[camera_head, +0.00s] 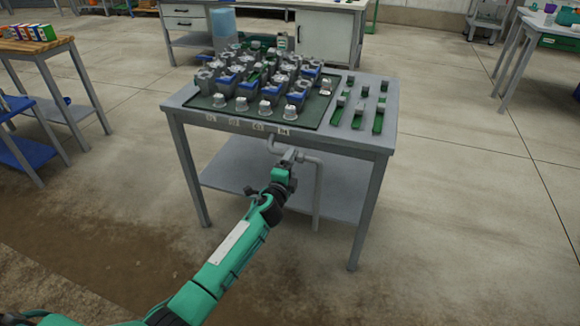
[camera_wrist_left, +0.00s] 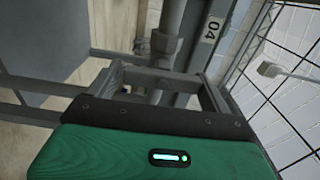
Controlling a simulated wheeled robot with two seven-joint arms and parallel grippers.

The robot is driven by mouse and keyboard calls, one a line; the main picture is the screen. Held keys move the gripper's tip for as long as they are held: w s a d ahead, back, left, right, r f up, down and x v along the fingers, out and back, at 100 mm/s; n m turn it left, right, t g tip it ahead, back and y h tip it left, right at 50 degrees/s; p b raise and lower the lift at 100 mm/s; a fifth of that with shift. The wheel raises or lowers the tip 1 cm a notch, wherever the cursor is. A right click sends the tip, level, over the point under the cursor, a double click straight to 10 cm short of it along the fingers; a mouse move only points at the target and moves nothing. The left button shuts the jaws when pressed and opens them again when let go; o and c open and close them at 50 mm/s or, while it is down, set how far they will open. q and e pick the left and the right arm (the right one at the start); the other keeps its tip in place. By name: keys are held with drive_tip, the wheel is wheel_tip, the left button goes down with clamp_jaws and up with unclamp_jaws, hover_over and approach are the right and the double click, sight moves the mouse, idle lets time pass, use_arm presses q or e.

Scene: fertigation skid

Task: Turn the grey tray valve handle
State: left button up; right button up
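The grey pipe (camera_head: 318,185) with the tray valve hangs below the front edge of the grey table (camera_head: 345,143) and bends downward. My left gripper (camera_head: 291,155) is at this pipework, below the tag marked 04. In the left wrist view the pipe and valve body (camera_wrist_left: 165,42) stand just beyond the fingers. My left gripper (camera_wrist_left: 160,76) has its fingers apart, with grey parts between and behind them. I cannot tell which of these is the valve handle, or whether a finger touches it. In the head view my gripper covers the valve. My right gripper is not in view.
A dark green tray (camera_head: 215,114) with several grey and blue pots lies on the table. Green strips (camera_head: 378,124) lie to its right. The table's lower shelf (camera_head: 240,183) is behind the pipe. The floor in front is clear.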

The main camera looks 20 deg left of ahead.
use_arm(q)
drive_tip(key=shift+o, duration=0.9)
drive_tip(key=shift+s+r, duration=0.1)
drive_tip(key=shift+s, duration=0.1)
drive_tip(key=s+p, duration=0.1)
drive_tip(key=s, duration=1.2)
drive_tip(key=shift+s+a+p, duration=0.2)
drive_tip(key=shift+a+p, duration=0.05)
drive_tip(key=shift+p, duration=0.1)
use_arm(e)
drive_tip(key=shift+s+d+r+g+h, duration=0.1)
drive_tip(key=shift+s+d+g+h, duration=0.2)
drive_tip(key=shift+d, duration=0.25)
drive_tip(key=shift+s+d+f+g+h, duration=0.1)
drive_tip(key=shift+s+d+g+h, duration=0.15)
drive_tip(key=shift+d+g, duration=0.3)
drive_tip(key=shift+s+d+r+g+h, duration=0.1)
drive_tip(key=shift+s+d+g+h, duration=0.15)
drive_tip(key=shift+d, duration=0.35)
